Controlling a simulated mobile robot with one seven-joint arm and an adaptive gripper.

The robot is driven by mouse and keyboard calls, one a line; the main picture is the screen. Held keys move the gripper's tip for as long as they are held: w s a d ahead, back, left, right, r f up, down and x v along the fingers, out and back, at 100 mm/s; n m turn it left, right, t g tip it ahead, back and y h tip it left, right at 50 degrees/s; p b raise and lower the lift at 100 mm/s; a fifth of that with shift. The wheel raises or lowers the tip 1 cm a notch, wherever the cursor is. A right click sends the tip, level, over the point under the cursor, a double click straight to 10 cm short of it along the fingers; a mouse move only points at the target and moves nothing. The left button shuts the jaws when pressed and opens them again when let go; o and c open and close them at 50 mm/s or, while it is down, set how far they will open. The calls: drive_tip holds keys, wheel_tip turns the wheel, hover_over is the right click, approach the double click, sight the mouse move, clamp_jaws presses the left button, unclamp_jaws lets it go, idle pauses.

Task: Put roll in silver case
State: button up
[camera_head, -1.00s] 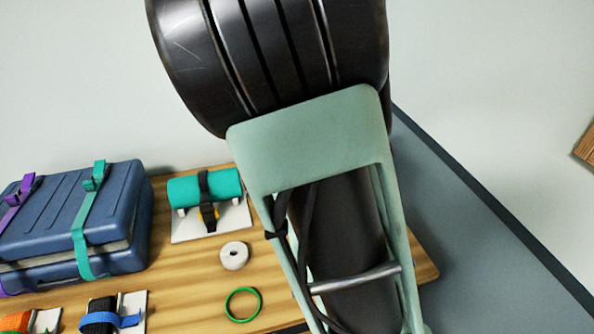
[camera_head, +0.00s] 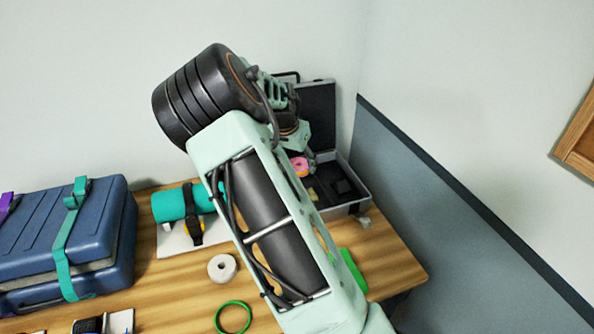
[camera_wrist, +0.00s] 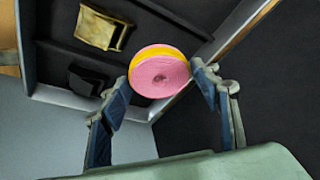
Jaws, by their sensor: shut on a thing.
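The roll is pink with a yellow band. In the wrist view the pink roll (camera_wrist: 160,72) sits between the two blue-padded fingers of my gripper (camera_wrist: 165,90), which is shut on it. The open silver case (camera_head: 362,206) stands at the back right of the table, with its dark lid raised against the wall. In the head view the roll (camera_head: 299,165) shows small below my gripper (camera_head: 308,158), over the left part of the case. Its dark interior also fills much of the wrist view (camera_wrist: 60,60). I cannot tell whether the roll touches the case floor.
In the case lie a yellowish block (camera_wrist: 102,28) and a black block (camera_wrist: 87,80). A blue suitcase (camera_head: 100,225), a teal roll (camera_head: 177,204) on a white stand, a white roll (camera_head: 222,268) and a green ring (camera_head: 233,317) are on the table (camera_head: 395,265) to the left.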

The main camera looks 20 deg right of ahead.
drive_tip(key=shift+w+d+f, duration=0.2)
drive_tip(key=shift+w+f, duration=0.55)
drive_tip(key=shift+f, duration=0.15)
wheel_tip(320, 180, down, 3)
drive_tip(key=shift+o, duration=1.4)
drive_tip(key=shift+f, duration=0.15)
drive_tip(key=shift+o, duration=0.8)
